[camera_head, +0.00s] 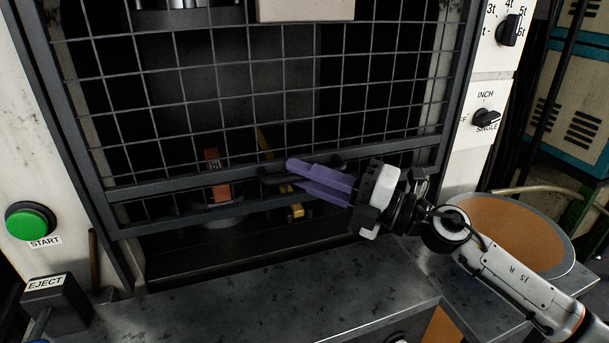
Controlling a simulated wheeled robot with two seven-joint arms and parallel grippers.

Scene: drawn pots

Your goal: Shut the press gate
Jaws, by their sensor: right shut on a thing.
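The press gate (152,191) is a dark-framed wire mesh panel across the front of the press. A dark gap shows between its bottom rail and the press ledge. A black bar handle (271,181) sits on the gate's lower rail. My right gripper (289,174), with purple fingers, reaches in from the right and is shut on this handle. The fingers hide part of the handle. My left gripper is not in view.
Behind the mesh stands an orange block (221,191) with a label. A green START button (30,220) and an EJECT box (58,301) are at left. Selector knobs (486,117) are at right. The grey ledge (270,300) is clear.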

